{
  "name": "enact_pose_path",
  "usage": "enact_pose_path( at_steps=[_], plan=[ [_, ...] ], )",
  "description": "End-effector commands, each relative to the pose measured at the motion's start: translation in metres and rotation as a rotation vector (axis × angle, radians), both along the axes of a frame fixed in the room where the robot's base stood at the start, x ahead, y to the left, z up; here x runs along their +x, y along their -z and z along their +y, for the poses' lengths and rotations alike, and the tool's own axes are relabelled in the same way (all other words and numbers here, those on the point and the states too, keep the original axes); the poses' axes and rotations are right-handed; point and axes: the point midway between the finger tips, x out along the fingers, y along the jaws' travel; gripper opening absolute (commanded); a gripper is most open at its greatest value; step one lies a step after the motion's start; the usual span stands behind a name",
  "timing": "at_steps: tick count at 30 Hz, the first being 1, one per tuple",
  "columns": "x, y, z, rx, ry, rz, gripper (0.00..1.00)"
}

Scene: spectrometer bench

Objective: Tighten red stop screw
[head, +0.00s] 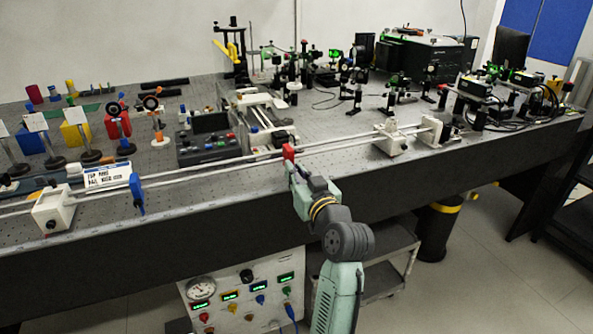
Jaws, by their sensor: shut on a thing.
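A red stop (288,152) sits on the twin-rod rail (228,172) along the front of the bench. My gripper (291,163) reaches up from the front edge and is shut at the red stop, on what appears to be its screw. The screw is too small and too hidden by my fingers to make out. A blue stop (136,193) with a part hanging below it sits on the same rail, far to the left of my gripper.
White carriages or end blocks (53,208) (392,139) stand on the rail at left and right. A dark control box (208,148) is behind the rail. A panel with a gauge (240,292) and a grey cart (385,272) stand below the bench front.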

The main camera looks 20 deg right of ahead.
Motion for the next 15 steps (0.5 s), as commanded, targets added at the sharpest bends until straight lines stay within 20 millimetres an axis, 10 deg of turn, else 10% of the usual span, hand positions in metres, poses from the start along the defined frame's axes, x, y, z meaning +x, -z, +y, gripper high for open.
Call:
enact_pose_path(
  at_steps=[15],
  plan=[
    [0.0,-0.0024,-0.0003,0.48,0.0,0.018,0.0]
  ],
)
